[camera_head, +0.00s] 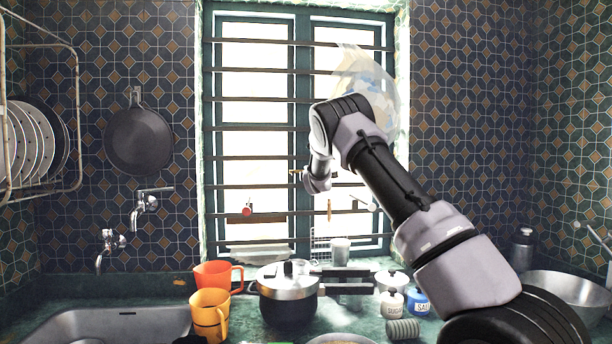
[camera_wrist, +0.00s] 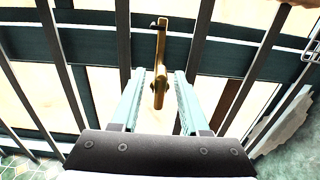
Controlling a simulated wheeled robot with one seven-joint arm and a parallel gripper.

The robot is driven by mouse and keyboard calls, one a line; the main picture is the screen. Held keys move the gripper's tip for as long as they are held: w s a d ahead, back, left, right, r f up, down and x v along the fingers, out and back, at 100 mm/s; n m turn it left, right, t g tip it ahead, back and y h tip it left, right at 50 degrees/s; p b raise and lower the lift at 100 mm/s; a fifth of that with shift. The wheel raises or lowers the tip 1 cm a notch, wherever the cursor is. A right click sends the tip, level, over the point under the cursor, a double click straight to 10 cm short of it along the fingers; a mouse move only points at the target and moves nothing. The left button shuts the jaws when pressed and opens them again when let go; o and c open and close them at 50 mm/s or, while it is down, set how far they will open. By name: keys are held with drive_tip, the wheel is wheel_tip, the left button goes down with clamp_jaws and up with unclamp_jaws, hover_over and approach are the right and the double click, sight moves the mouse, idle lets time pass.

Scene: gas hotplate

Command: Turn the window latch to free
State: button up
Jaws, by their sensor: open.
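The brass window latch (camera_wrist: 161,60) is mounted on the teal window frame (camera_wrist: 105,45). In the wrist view its long handle lies between the fingers of my gripper (camera_wrist: 157,80), with a visible gap on either side. My gripper is open, with its fingertips close to the latch. In the head view the latch (camera_head: 296,172) is a small brass piece at the middle upright of the window, lying roughly level. The wrist end of my arm is just right of it and hides part of it. My fingers are hard to make out there.
Dark horizontal bars (camera_head: 250,130) cross the window above and below the latch. Small utensils, one with a red end (camera_head: 247,209), hang lower on the bars. A pressure cooker (camera_head: 288,300), orange cup (camera_head: 218,274) and yellow cup (camera_head: 209,313) stand on the counter below.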

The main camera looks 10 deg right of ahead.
drive_tip(key=shift+w, duration=1.2)
clamp_jaws()
